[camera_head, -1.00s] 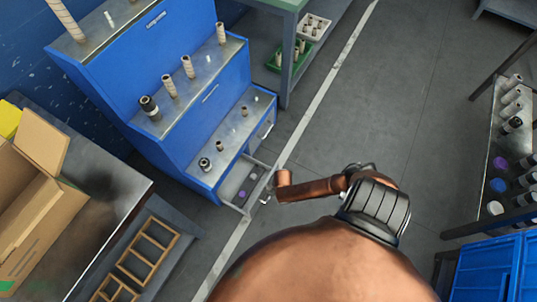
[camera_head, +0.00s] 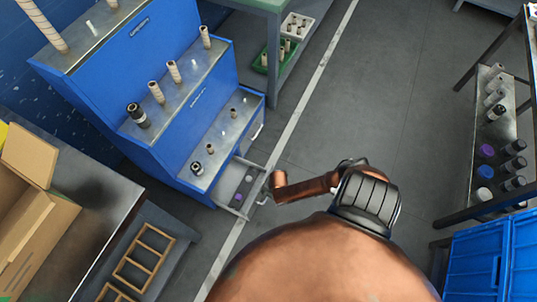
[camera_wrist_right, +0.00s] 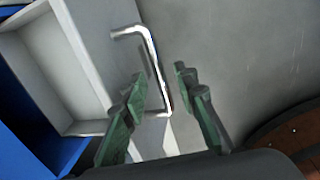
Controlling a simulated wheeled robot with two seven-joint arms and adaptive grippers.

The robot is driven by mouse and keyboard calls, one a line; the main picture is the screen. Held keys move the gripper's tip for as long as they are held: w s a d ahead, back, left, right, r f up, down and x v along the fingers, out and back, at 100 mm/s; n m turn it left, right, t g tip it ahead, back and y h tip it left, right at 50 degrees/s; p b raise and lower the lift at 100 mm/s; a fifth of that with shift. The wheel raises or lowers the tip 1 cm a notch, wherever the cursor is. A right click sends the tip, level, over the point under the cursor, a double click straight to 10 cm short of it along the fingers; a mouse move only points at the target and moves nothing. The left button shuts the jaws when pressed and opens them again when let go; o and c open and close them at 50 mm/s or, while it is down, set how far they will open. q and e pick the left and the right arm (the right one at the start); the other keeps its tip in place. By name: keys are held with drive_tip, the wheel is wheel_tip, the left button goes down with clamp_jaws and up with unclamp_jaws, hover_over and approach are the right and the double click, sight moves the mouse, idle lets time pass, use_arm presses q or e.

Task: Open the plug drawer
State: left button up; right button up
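My left gripper is not in view.
A second handle (camera_head: 257,131) shows on the cabinet beside the open drawer. A metal table (camera_head: 108,197) with cardboard boxes (camera_head: 32,210) stands at left, with a wooden frame (camera_head: 143,258) below. Racks and blue bins (camera_head: 478,265) are at right. The grey floor (camera_head: 380,90) between is clear.

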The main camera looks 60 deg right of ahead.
wheel_tip(320, 180, up, 12)
drive_tip(key=s, duration=0.2)
idle(0.6)
drive_tip(key=shift+s+f, duration=0.1)
idle(0.3)
drive_tip(key=s+a+f+m, duration=0.3)
drive_tip(key=s+a+m, duration=0.4)
use_arm(q)
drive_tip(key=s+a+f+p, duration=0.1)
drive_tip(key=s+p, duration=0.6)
drive_tip(key=p, duration=0.2)
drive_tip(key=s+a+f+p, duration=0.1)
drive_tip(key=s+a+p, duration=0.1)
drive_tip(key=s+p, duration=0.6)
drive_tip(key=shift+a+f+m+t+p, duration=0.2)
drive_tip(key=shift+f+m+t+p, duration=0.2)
drive_tip(key=shift+p, duration=0.75)
use_arm(e)
drive_tip(key=s+f+m, duration=0.1)
drive_tip(key=s+m, duration=0.2)
drive_tip(key=s, duration=0.7)
drive_tip(key=s+f+m+g, duration=0.1)
drive_tip(key=s+m, duration=0.3)
drive_tip(key=s, duration=0.6)
drive_tip(key=s+d+f+m, duration=0.1)
drive_tip(key=s+m, duration=0.2)
drive_tip(key=s, duration=0.7)
drive_tip(key=shift+f+g, duration=0.3)
drive_tip(key=shift+g, duration=0.1)
